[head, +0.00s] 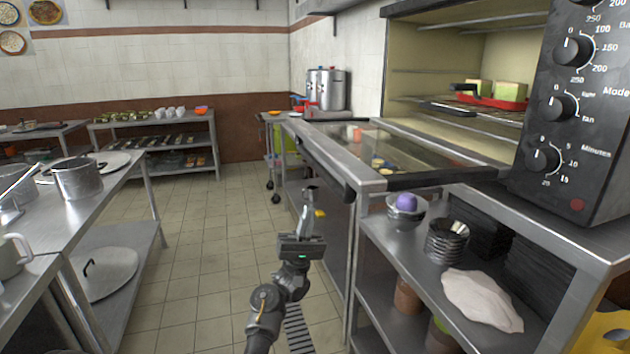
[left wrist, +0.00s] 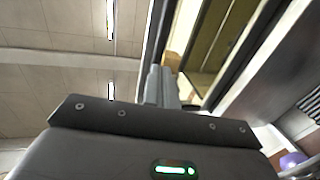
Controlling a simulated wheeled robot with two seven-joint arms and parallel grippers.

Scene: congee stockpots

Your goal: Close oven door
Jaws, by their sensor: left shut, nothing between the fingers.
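The oven (head: 450,65) is open, with its pale yellow inside and wire racks showing. Its glass oven door (head: 405,158) is folded down, lying about level and sticking out to the left over the aisle. The door's dark handle bar (head: 322,163) runs along its outer edge. My left gripper (head: 313,205) is shut and empty, pointing up in the aisle close to that outer edge. Whether it touches the door cannot be told. In the left wrist view its fingers (left wrist: 160,88) point up, and part of the door's glass and frame appears behind them.
A red tray (head: 492,102) sits on an oven rack. Below the door, a steel shelf unit (head: 400,250) holds bowls (head: 447,240) and a white cloth (head: 481,299). A counter with a pot (head: 80,180) stands at left. The tiled aisle floor (head: 205,250) is clear.

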